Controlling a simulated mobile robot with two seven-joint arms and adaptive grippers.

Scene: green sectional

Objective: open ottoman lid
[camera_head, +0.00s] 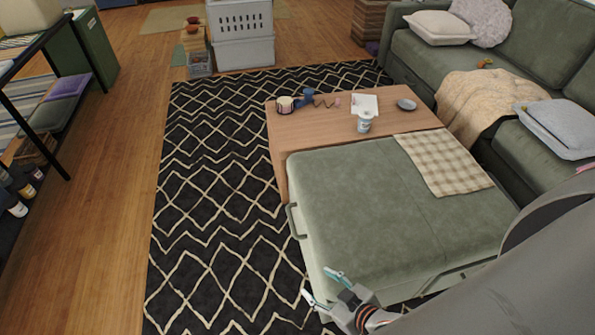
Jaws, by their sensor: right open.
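The green ottoman (370,220) stands on the patterned rug in the middle right of the head view. Its padded lid lies flat and looks closed. A loop handle (292,221) sticks out from its left side. Another handle shows on its near side, partly behind my arm. My right gripper (320,286) is at the near left corner of the ottoman. Its fingers are apart with nothing between them, and I cannot tell if they touch the ottoman. My right arm hides part of the near side. My left gripper is out of view.
A checked cloth (444,163) lies over the lid's far right part. A wooden table (310,128) behind holds a cup (364,122), a dish and small items. A green sofa (440,62) stands at right. The rug (215,190) left of the ottoman is clear.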

